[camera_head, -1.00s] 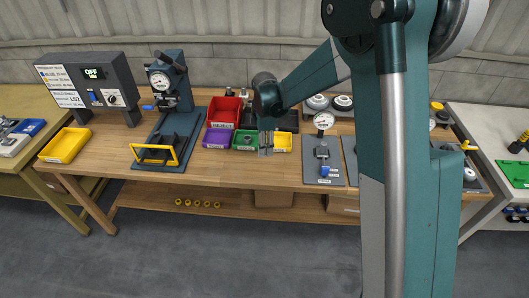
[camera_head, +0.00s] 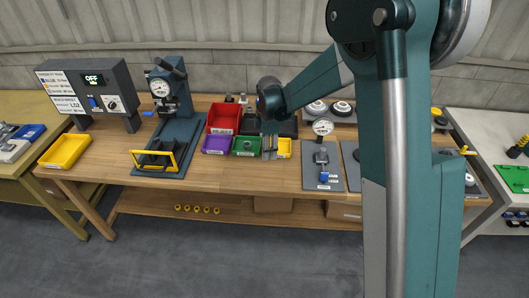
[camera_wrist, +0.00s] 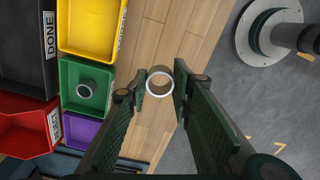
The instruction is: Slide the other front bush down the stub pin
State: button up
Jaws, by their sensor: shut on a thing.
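My gripper (camera_wrist: 159,84) is shut on a light grey ring-shaped bush (camera_wrist: 159,94), held between the fingertips with its bore facing the wrist camera. In the head view my gripper (camera_head: 270,148) hangs in front of the green and yellow bins, above the front part of the bench; the bush is too small to make out there. Another grey bush (camera_wrist: 84,90) lies in the green bin (camera_wrist: 66,72), left of my gripper in the wrist view. I cannot make out the stub pin in either view.
Beside the green bin are a yellow bin (camera_wrist: 82,47), a purple bin (camera_wrist: 82,130), a black DONE tray (camera_wrist: 44,88) and a red REJECT bin (camera_wrist: 40,112). A dial-gauge stand (camera_head: 323,127) stands right of my gripper. A press (camera_head: 176,95) stands to the left.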

jog(key=p, duration=0.7)
send_near(323, 149)
jog(key=shift+a+f, duration=0.35)
jog(key=shift+a, duration=0.15)
jog(key=shift+d, duration=0.6)
jog(key=shift+f+b, duration=0.6)
jog(key=shift+f, duration=1.7)
jog(key=shift+f+b, duration=1.85)
jog(key=shift+f, duration=0.05)
jog(key=o, duration=1)
